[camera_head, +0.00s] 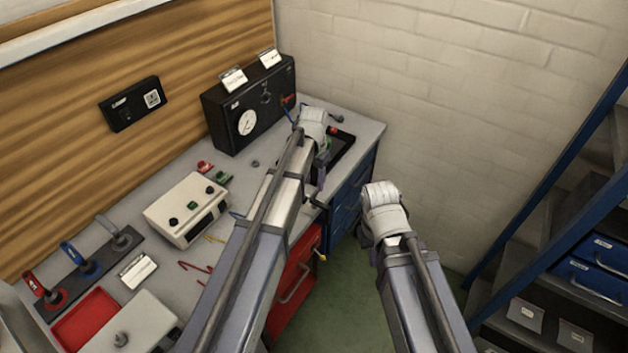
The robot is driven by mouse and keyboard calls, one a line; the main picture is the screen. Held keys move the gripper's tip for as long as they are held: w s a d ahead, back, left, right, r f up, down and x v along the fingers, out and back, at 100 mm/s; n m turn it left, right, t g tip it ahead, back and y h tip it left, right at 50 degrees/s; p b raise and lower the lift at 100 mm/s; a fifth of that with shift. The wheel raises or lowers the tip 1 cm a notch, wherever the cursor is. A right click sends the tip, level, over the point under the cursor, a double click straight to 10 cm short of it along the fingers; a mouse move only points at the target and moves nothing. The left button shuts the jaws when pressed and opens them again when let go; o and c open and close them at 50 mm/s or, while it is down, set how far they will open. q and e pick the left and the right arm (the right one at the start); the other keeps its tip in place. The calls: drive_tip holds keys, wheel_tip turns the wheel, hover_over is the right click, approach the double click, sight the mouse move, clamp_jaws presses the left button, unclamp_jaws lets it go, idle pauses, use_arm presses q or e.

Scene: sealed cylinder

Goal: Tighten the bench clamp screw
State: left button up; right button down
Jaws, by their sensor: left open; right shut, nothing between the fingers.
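My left arm reaches up across the bench from the bottom. Its white wrist (313,122) is over the bench's right part, and my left gripper (321,180) hangs below it at the front edge, open with nothing seen between its fingers. My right arm's white wrist (383,207) is right of the bench, over the floor; its gripper fingers are hidden behind it. I cannot pick out the clamp screw for certain. A small dark part (318,204) shows at the bench's front edge beside my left arm, and a small yellow-tipped part (321,257) is lower, by the red drawer.
The grey bench (352,122) carries a black gauge box (222,118), a white control box (186,208), a red tray (85,320) and several coloured-handled tools. A blue shelf rack (545,215) stands right, with green floor (345,290) between.

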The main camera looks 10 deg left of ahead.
sight(314, 194)
use_arm(q)
wheel_tip(314, 194, up, 4)
drive_tip(key=p, duration=0.2)
drive_tip(key=shift+f+p, duration=0.1)
drive_tip(key=shift+p, duration=0.25)
use_arm(e)
wheel_tip(314, 194, up, 4)
drive_tip(key=shift+f, duration=0.15)
use_arm(q)
drive_tip(key=shift+f, duration=0.1)
drive_tip(key=shift+s+d+f, duration=0.1)
drive_tip(key=shift+s, duration=0.1)
drive_tip(key=s+d+f+b, duration=0.2)
drive_tip(key=s, duration=0.5)
drive_tip(key=s+d+f+b, duration=0.2)
drive_tip(key=s+d+b, duration=0.1)
drive_tip(key=s, duration=0.5)
drive_tip(key=s+d+f+y+b, duration=0.1)
drive_tip(key=s+d+f+b, duration=0.1)
drive_tip(key=s, duration=0.5)
drive_tip(key=shift+s+d+f+n+b, duration=0.2)
drive_tip(key=shift+s+f+n+b, duration=0.15)
drive_tip(key=shift+f, duration=0.2)
use_arm(e)
wheel_tip(314, 194, down, 8)
drive_tip(key=shift+r, duration=0.25)
use_arm(q)
drive_tip(key=shift+w, duration=0.1)
